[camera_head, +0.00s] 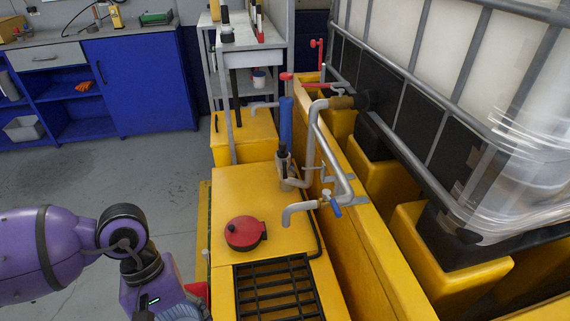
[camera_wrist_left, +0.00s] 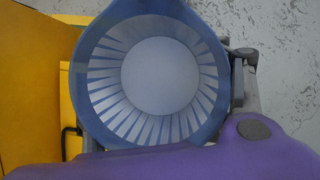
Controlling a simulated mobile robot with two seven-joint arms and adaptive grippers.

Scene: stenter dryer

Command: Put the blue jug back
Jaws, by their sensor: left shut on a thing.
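The blue jug (camera_wrist_left: 205,62) fills the middle of the left wrist view. I look down through its round open mouth onto a pale round bottom with ribbed sides, and it looks empty. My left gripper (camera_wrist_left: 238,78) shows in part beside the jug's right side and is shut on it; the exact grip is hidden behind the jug. In the head view a little of the jug (camera_head: 180,312) shows at the bottom edge below my left wrist, left of the yellow unit. My right gripper is not in view.
A yellow unit (camera_head: 228,190) with a red round lid (camera_head: 245,233), black grate (camera_head: 278,287) and grey pipes stands right of my arm. A caged white tank (camera_head: 470,60) is at right. A blue workbench (camera_head: 140,80) stands behind. Grey floor (camera_head: 90,165) at left is clear.

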